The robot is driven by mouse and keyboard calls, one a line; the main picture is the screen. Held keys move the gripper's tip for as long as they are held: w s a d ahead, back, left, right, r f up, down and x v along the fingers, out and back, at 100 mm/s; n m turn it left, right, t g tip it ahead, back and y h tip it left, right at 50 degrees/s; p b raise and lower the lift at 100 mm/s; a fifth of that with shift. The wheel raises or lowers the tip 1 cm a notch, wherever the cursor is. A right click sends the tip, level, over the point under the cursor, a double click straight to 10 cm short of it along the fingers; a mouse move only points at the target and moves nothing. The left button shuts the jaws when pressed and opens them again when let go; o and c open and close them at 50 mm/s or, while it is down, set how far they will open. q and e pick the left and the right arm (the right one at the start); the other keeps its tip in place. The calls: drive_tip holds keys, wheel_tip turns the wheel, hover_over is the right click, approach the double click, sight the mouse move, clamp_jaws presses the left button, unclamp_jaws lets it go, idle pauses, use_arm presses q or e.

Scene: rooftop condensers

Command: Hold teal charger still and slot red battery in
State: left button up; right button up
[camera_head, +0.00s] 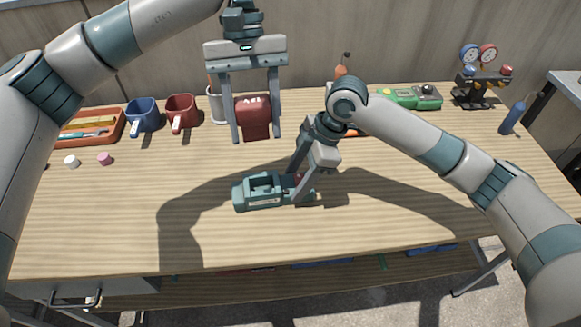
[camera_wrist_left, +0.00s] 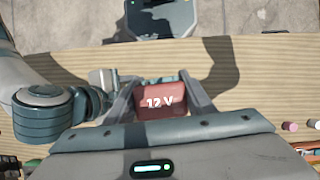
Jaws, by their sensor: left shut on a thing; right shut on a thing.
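The red battery (camera_head: 254,117) is between the fingers of my left gripper (camera_head: 256,137), which is shut on it and holds it upright above the back of the table. In the left wrist view the battery (camera_wrist_left: 162,99) shows a "12 V" label. The teal charger (camera_head: 262,201) lies on the table in front of the battery and a little to its right, apart from it. My right gripper (camera_head: 297,187) is shut on the charger's right part, and its fingers partly hide that end. A small red spot shows between them.
At the back left are an orange tray (camera_head: 118,134), a blue mug (camera_head: 144,114), a red mug (camera_head: 181,112) and a pale cup (camera_head: 214,103). A green device (camera_head: 409,97) and a gauge set (camera_head: 480,75) stand back right. The front of the wooden table (camera_head: 120,225) is clear.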

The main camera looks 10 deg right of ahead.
use_arm(q)
hover_over(263, 193)
drive_tip(key=w, duration=0.1)
wheel_tip(263, 193, down, 11)
drive_tip(key=shift+w, duration=0.2)
drive_tip(key=shift+f, duration=0.15)
drive_tip(key=shift+f, duration=1.1)
drive_tip(key=shift+f, duration=1.3)
idle(1.1)
drive_tip(key=shift+r, duration=0.1)
drive_tip(key=shift+r, duration=2.45)
drive_tip(key=shift+f, duration=0.25)
drive_tip(key=shift+f, duration=1)
